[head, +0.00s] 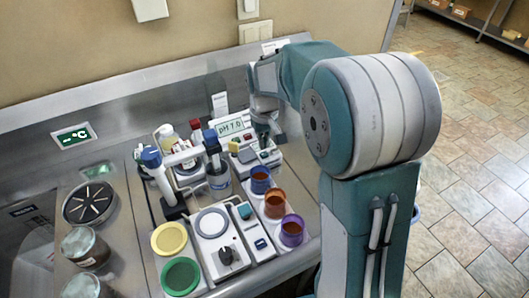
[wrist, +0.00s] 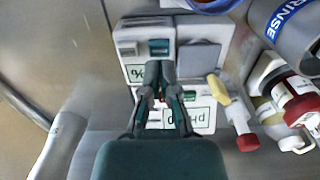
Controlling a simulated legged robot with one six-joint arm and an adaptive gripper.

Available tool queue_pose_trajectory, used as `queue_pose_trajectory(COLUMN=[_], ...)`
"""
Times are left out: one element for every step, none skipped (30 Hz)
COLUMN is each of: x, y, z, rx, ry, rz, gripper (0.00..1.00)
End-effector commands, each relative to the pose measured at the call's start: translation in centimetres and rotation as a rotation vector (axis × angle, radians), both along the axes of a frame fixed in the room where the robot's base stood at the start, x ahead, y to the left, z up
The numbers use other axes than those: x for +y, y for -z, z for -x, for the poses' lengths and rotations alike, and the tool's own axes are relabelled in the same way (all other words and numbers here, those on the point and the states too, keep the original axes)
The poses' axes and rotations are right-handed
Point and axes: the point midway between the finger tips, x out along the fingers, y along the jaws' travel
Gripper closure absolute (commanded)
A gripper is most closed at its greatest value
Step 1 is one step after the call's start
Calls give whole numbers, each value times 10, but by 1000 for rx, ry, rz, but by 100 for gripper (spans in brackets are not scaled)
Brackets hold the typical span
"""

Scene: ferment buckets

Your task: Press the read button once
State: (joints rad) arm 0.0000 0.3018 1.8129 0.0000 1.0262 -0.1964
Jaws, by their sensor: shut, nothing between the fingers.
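A white pH meter (head: 232,139) stands at the back of the bench, its screen (head: 230,126) reading pH 7.0. In the wrist view the meter (wrist: 126,34) appears upside down. My gripper (head: 262,138) is shut and empty over the meter. In the wrist view its fingertips (wrist: 160,66) hide part of the screen and lie just short of the teal key; contact cannot be told.
A yellow-tipped probe (wrist: 225,98) lies beside the meter. Blue, orange and purple cups (head: 275,204) and a stirrer plate (head: 211,222) stand in front. Bare steel (head: 60,165) lies to the left.

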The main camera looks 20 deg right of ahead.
Motion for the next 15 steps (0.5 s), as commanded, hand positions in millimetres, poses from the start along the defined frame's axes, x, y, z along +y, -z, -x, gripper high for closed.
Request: queue_pose_trajectory(x=[0,0,0,0,0,0,0,0,0,0,0,0,0,0,0], y=[2,2,3,4,4,5,6,6,7,8,9,9,10,11,12], z=[0,0,0,0,0,0,0,0,0,0,0,0,0,0,0], rx=[1,2,2,2,2,2,2,1,1,1,1,1,1,1,1], ry=[0,0,0,0,0,0,0,0,0,0,0,0,0,0,0], rz=[0,0,0,0,0,0,0,0,0,0,0,0,0,0,0], gripper=[100,100,100,100,100,100,100,100,100,100,100,100,100,100,100])
